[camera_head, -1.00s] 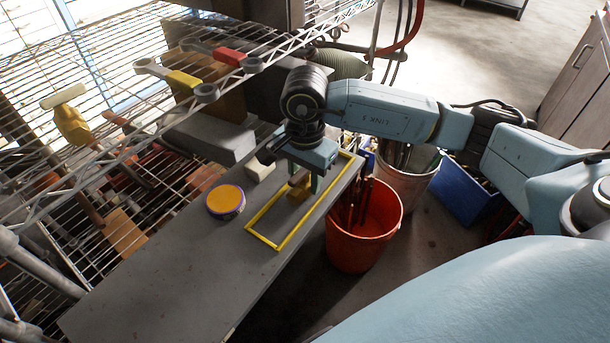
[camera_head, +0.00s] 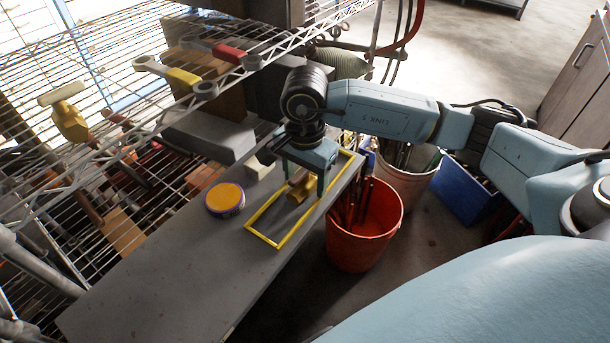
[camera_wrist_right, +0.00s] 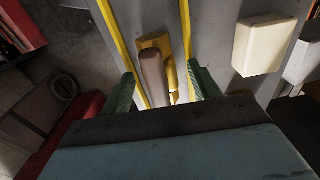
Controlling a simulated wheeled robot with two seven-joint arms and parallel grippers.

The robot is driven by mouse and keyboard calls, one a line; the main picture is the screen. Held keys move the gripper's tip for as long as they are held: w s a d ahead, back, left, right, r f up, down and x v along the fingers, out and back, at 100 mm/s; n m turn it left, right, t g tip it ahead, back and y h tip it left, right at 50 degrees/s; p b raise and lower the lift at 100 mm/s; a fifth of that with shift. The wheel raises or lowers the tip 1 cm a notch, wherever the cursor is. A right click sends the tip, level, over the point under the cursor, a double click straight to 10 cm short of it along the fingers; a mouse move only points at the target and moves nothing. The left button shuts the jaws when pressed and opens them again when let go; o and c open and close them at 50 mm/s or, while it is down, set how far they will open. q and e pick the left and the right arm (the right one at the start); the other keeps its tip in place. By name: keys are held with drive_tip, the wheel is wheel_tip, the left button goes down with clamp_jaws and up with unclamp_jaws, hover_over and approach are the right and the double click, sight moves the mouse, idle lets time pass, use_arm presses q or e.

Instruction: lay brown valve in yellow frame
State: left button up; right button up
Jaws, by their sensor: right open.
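The brown valve (camera_head: 300,188) lies inside the yellow frame (camera_head: 262,238), toward its far end, on the grey board. In the right wrist view the brown valve (camera_wrist_right: 153,78) shows a brown bar beside a yellowish part, between the frame's yellow strips (camera_wrist_right: 112,38). My right gripper (camera_head: 306,186) is above that end of the frame, its fingers pointing down. In the right wrist view its green fingers (camera_wrist_right: 163,88) are spread on either side of the valve, apart from it. My left gripper is out of view.
A round orange-topped tin (camera_head: 225,199) and a pale block (camera_head: 259,168) stand on the grey board (camera_head: 170,270) beside the frame. A red bucket (camera_head: 362,235) stands right of the board. A wire rack with wrenches (camera_head: 180,77) rises at left. The near board is clear.

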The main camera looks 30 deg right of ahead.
wheel_tip(320, 180, up, 12)
drive_tip(key=shift+r+p, duration=0.15)
drive_tip(key=shift+p, duration=0.3)
drive_tip(key=shift+r, duration=0.6)
